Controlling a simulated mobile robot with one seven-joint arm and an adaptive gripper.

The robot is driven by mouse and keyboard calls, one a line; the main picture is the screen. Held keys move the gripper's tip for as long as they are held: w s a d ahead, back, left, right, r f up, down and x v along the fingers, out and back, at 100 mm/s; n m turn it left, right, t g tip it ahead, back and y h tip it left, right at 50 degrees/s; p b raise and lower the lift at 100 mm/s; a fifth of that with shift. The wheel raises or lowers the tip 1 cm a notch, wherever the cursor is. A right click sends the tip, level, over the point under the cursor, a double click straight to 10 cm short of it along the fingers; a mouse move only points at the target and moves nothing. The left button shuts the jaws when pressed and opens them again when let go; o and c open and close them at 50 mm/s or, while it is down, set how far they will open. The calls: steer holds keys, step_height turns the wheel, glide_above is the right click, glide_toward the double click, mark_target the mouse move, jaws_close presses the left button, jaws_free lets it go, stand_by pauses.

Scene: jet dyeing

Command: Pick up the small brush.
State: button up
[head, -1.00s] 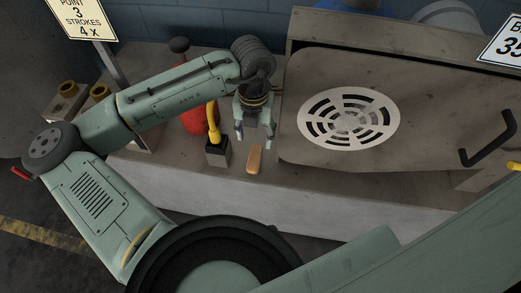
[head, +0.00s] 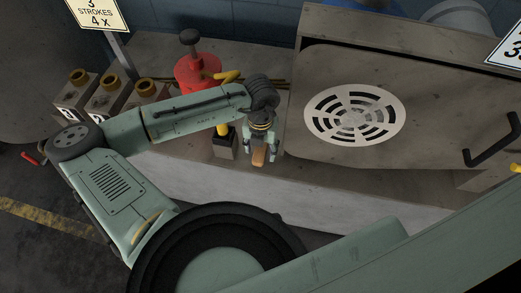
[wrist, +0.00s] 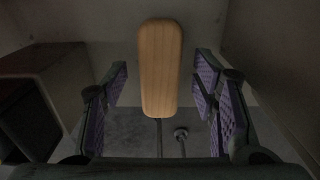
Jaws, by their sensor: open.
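The small brush shows as a pale wooden block (head: 259,158) on the grey ledge near its front edge. In the wrist view its long wooden back (wrist: 160,60) stretches from the top to the middle of the picture. No bristles can be made out. My gripper (head: 262,151) is open and low over the brush. In the wrist view its purple-padded fingers (wrist: 160,92) stand to the left and right of the brush, with a visible gap on each side. I cannot tell the exact height of the fingertips against it.
A black block with a yellow handle (head: 224,145) stands close to the left of my gripper. A red container (head: 197,70) is behind it. A flat panel with a round white grille (head: 354,113) lies to the right. Several capped containers (head: 107,98) stand at the left.

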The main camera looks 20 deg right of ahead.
mark_target(261, 151)
steer(key=c, duration=1.3)
steer(key=shift+o, duration=0.2)
steer(key=shift+r, duration=0.1)
steer(key=shift+r, duration=0.6)
steer(key=shift+s+r+b, duration=0.2)
steer(key=shift+r+b, duration=0.35)
steer(key=shift+r, duration=0.5)
steer(key=s+a+r+p, duration=0.1)
steer(key=s+a+p, duration=0.2)
steer(key=s+p, duration=0.5)
steer(key=s, duration=0.7)
steer(key=shift+s+r, duration=0.2)
steer(key=shift+r, duration=0.05)
